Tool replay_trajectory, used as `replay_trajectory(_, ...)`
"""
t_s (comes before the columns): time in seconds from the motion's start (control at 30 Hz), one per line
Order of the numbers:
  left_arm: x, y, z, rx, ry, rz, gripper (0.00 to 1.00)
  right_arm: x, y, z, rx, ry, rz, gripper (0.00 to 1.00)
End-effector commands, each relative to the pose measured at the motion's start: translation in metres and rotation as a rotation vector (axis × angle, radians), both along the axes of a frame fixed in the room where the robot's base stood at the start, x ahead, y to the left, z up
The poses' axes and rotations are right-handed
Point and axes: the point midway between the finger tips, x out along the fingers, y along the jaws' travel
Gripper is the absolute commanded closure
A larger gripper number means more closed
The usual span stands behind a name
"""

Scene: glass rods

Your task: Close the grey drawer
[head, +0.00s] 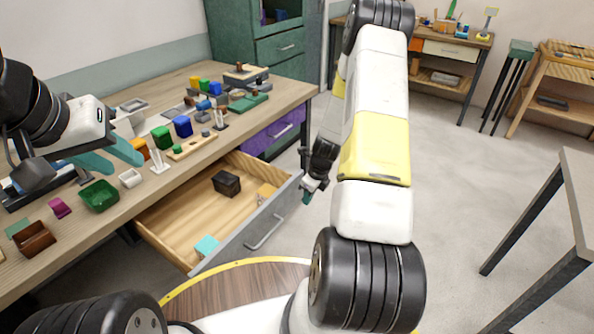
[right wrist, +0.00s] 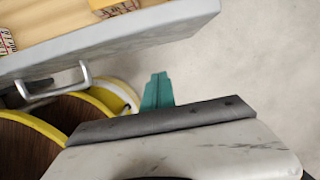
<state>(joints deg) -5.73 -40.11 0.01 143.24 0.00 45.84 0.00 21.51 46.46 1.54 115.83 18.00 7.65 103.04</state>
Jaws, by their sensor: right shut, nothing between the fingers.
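The grey drawer (head: 283,207) stands pulled out from under the wooden table, with its metal handle (head: 266,236) on the front panel. Inside lie a dark box (head: 226,183), a turquoise block (head: 207,246) and a yellow-orange block (head: 266,191). My right gripper (head: 307,196) is shut and empty, just beyond the far right end of the drawer front. In the right wrist view, its teal fingertips (right wrist: 158,88) are together, apart from the drawer front (right wrist: 130,47) and its handle (right wrist: 58,84). My left gripper (head: 112,157) is over the table with its teal fingers apart.
The table (head: 125,208) holds several coloured blocks, a green tray (head: 99,196) and small parts. A closed purple drawer (head: 273,132) sits further back under it. Open floor lies right of the grey drawer, and another table (head: 578,190) stands at the right edge.

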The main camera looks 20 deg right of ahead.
Motion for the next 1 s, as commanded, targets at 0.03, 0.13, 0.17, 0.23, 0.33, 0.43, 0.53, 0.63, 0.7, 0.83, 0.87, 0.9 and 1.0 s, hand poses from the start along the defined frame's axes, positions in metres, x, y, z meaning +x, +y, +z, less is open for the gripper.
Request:
replay_trajectory(0.03, 0.0, 0.0, 0.0, 0.0, 0.0, 0.0, 0.64, 0.008, 0.006, -0.002, -0.001, -0.003, 0.006, 1.0)
replay_trajectory(0.13, 0.0, 0.0, 0.0, 0.0, 0.0, 0.0, 0.64, 0.02, 0.015, -0.001, -0.002, -0.004, 0.004, 1.0)
replay_trajectory(0.17, 0.0, 0.0, 0.0, 0.0, 0.0, 0.0, 0.64, 0.022, 0.016, -0.001, -0.002, -0.003, 0.003, 1.0)
replay_trajectory(0.23, 0.0, 0.0, 0.0, 0.0, 0.0, 0.0, 0.64, 0.027, 0.02, -0.001, -0.002, -0.001, 0.004, 1.0)
replay_trajectory(0.33, 0.0, 0.0, 0.0, 0.0, 0.0, 0.0, 0.64, 0.031, 0.023, -0.001, -0.001, -0.001, 0.002, 1.0)
replay_trajectory(0.43, 0.0, 0.0, 0.0, 0.0, 0.0, 0.0, 0.64, 0.032, 0.025, -0.001, -0.001, -0.001, 0.001, 1.0)
replay_trajectory(0.53, 0.0, 0.0, 0.0, 0.0, 0.0, 0.0, 0.64, 0.032, 0.025, -0.001, -0.001, -0.001, 0.0, 1.0)
replay_trajectory(0.63, 0.0, 0.0, 0.0, 0.0, 0.0, 0.0, 0.64, 0.032, 0.025, -0.001, -0.001, -0.001, 0.001, 1.0)
replay_trajectory(0.7, 0.0, 0.0, 0.0, 0.0, 0.0, 0.0, 0.64, 0.032, 0.025, 0.0, -0.001, -0.001, 0.001, 1.0)
replay_trajectory(0.83, 0.0, 0.0, 0.0, 0.0, 0.0, 0.0, 0.64, 0.035, 0.027, 0.0, -0.001, -0.001, 0.003, 1.0)
replay_trajectory(0.87, 0.0, 0.0, 0.0, 0.0, 0.0, 0.0, 0.64, 0.036, 0.028, 0.0, -0.001, -0.002, 0.004, 1.0)
replay_trajectory(0.9, 0.0, 0.0, 0.0, 0.0, 0.0, 0.0, 0.64, 0.039, 0.03, 0.0, -0.002, -0.003, 0.003, 1.0)
replay_trajectory(1.0, 0.0, 0.0, 0.0, 0.0, 0.0, 0.0, 0.64, 0.049, 0.038, 0.0, -0.002, -0.003, 0.005, 1.0)
